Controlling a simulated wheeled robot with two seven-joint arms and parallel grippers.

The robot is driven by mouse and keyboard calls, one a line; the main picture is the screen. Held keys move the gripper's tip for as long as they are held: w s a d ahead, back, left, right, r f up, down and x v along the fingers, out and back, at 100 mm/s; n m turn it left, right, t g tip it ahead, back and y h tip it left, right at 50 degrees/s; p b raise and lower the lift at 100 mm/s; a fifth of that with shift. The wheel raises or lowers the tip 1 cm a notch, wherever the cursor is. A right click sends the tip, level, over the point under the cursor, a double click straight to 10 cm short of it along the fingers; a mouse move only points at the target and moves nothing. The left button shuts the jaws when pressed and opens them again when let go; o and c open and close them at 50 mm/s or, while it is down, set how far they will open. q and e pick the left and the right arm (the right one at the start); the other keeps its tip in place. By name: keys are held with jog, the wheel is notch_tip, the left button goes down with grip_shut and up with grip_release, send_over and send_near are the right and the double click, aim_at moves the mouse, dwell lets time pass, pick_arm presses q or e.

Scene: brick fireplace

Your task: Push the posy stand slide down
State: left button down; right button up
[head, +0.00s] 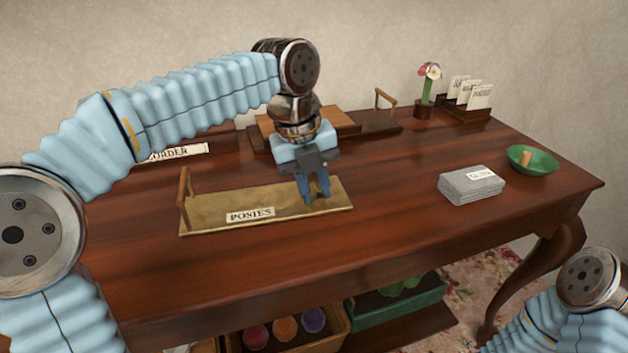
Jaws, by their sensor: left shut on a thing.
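The posy stand (285,205) is a long, flat, brass-coloured board on the table, with a label (250,214) reading POSIES on its front. A small upright wooden frame (183,200) rises at its left end. My left gripper (314,198) points down over the right part of the board, with its blue fingers reaching the board. It is shut on a small part there, which looks to be the posy stand slide; the fingers mostly hide it. My right arm shows at the lower right, but its gripper is outside the picture.
A second, wooden stand (372,125) is behind my left gripper. A flower holder (424,108), card rack (465,112), grey stack (468,187) and green bowl (533,160) stand to the right. An ORDER sign (180,152) is behind my left arm. Bins are on the shelf below.

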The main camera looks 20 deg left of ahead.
pick_arm(q)
jog(key=shift+f, duration=0.7)
jog(key=shift+r, duration=0.1)
jog(key=c, duration=0.9)
grip_release()
jog(key=shift+c, duration=0.2)
pick_arm(e)
jog(key=shift+f, duration=0.35)
pick_arm(q)
jog(key=p+v, duration=0.2)
jog(key=v, duration=1.1)
jog(key=shift+r, duration=0.4)
pick_arm(e)
notch_tip(320, 180, up, 2)
jog(key=shift+r, duration=0.1)
